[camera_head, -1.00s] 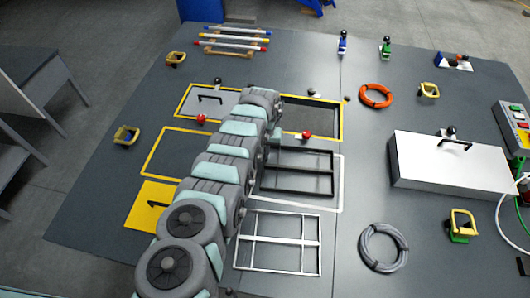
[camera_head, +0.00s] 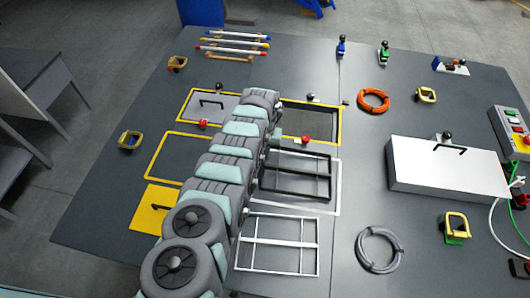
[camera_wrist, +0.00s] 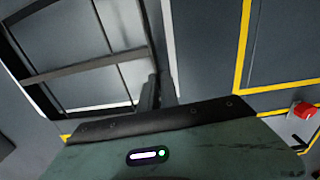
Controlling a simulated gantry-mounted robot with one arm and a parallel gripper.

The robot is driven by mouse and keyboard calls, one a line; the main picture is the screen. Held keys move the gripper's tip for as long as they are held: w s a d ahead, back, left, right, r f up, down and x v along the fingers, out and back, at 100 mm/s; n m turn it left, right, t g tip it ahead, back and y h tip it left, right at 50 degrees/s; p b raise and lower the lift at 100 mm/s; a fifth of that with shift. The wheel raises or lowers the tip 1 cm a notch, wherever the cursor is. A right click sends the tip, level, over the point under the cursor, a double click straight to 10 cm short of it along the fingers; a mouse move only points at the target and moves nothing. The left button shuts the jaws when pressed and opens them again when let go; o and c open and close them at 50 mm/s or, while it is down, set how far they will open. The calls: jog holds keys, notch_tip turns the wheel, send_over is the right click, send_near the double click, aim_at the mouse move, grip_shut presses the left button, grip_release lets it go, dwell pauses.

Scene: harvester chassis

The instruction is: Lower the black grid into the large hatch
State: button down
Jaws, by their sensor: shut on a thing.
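The black grid (camera_head: 300,175) lies roughly level at mid-table in the head view, just right of my arm. It also fills the upper left of the wrist view (camera_wrist: 80,67). My gripper (camera_wrist: 158,92) is shut on the grid's edge bar. In the head view, my arm hides the gripper and the grid's left edge. A dark yellow-bordered opening (camera_head: 341,126) lies just beyond the grid. A white outline (camera_head: 339,185) shows around the grid's right side. I cannot tell which marked area is the large hatch, or the grid's height above the table.
A red knob (camera_head: 306,138) stands between the yellow-bordered opening and the grid. A white grid (camera_head: 318,250) lies nearer, right of my arm. An orange coil (camera_head: 373,100), a grey coil (camera_head: 380,250) and a white box (camera_head: 447,170) stand to the right.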

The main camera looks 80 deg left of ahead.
jog(key=shift+w+r+p, duration=0.1)
jog(key=shift+r+p, duration=1.45)
jog(key=shift+r, duration=0.05)
jog(key=c, duration=1.5)
grip_release()
jog(key=shift+f, duration=0.1)
notch_tip(320, 180, up, 6)
jog(key=p, duration=0.3)
jog(key=shift+f+p, duration=0.1)
jog(key=shift+p, duration=0.2)
jog(key=shift+r+b, duration=0.45)
jog(key=shift+r, duration=2.05)
